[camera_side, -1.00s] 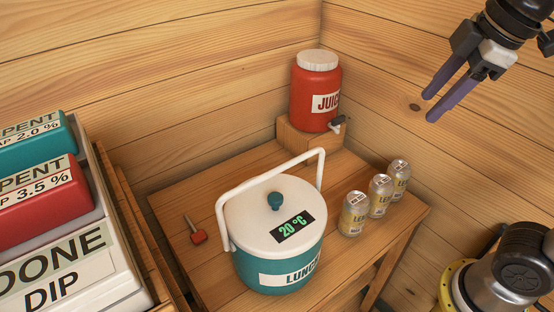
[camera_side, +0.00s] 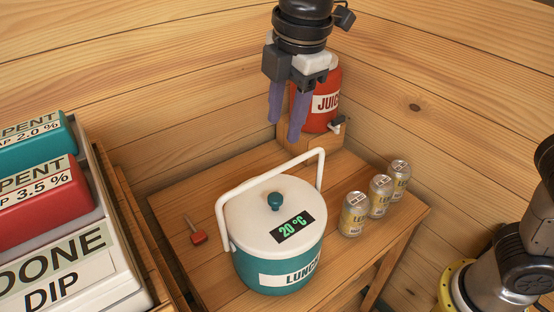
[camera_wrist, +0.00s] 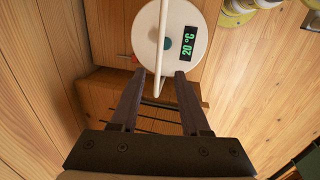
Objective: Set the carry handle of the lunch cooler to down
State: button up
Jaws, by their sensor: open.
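The lunch cooler (camera_side: 280,262) is a teal tub with a white lid, a teal knob and a display reading 20 °C. It stands on the wooden table. Its white carry handle (camera_side: 268,167) is raised, arching over the back of the lid in the side view. In the wrist view the handle (camera_wrist: 161,45) is a white bar crossing the lid (camera_wrist: 185,62) beside the knob. My gripper (camera_side: 283,130) is open and empty, pointing down above and behind the handle, apart from it. Its fingers (camera_wrist: 159,75) also show in the wrist view, below the lid's edge.
A red juice dispenser (camera_side: 328,100) on a wooden block stands behind my gripper, partly hidden by it. Several yellow cans (camera_side: 380,196) stand right of the cooler. A small red-headed tool (camera_side: 198,238) lies left. Stacked labelled boxes (camera_side: 45,200) are far left.

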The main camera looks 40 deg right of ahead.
aim_at(275, 169)
jog(key=f, duration=0.3)
jog(key=w+f, duration=0.1)
jog(key=f, duration=0.3)
jog(key=w+f, duration=0.1)
jog(key=f, duration=0.2)
jog(key=shift+f, duration=0.15)
jog(key=shift+c, duration=0.3)
grip_shut()
dwell(0.8)
